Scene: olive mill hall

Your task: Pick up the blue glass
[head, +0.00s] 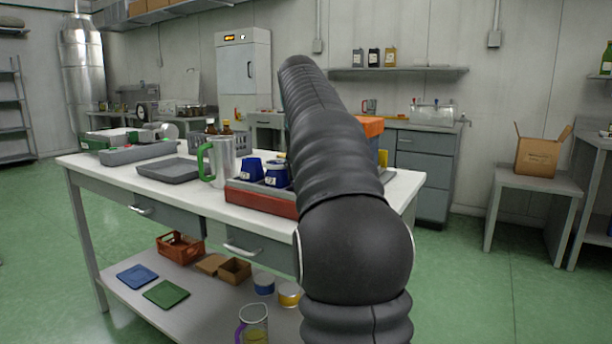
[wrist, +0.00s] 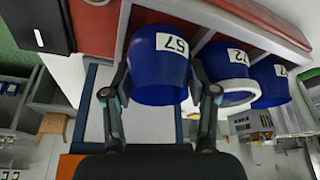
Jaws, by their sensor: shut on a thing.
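In the wrist view my gripper (wrist: 160,88) is shut on a blue glass (wrist: 160,72) with a white label reading 57, one finger on each side. Two more blue glasses stand in a row to its right, one labelled 72 (wrist: 228,62) and a farther one (wrist: 270,82) with a partly readable label. In the head view blue glasses (head: 250,168) sit in the red rack (head: 258,198) on the worktable. There my gripper and the held glass are hidden behind my arm. I cannot tell whether the held glass is clear of the rack.
The worktable (head: 122,172) also carries a jug with a green handle (head: 222,163) and grey trays (head: 168,170) left of the rack. A lower shelf holds boxes, tins and a glass jug (head: 253,324). Green floor is open to the right.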

